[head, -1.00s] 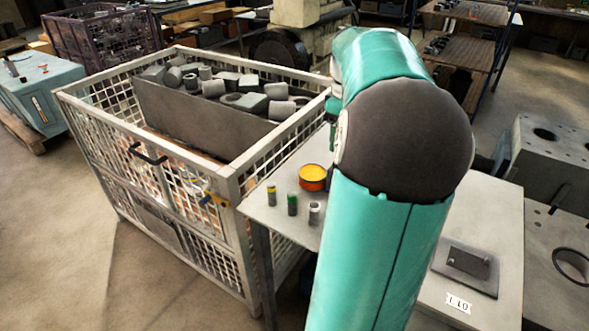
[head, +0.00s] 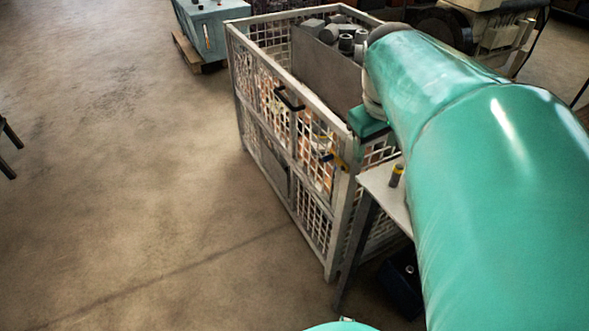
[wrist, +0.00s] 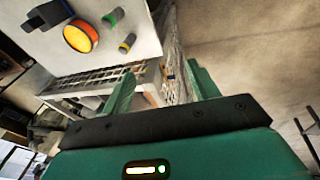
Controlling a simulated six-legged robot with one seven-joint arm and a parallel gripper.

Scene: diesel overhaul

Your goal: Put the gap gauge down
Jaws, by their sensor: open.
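My gripper (wrist: 163,82) is open in the wrist view, with its two green fingers apart and nothing seen held between them. I cannot pick out the gap gauge with certainty. A small blue and yellow item (head: 335,158) is at the corner of the mesh cage in the head view. It also shows in the wrist view (wrist: 171,77), beyond the fingers and apart from them. A dark object (wrist: 48,14) lies on the pale table (wrist: 140,48) in the wrist view.
The mesh cage (head: 342,205) with grey metal parts stands beside the table. An orange-rimmed tin (wrist: 80,37) and small banded cylinders (wrist: 127,43) are on the tabletop. A blue-grey unit (head: 212,25) stands at the back.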

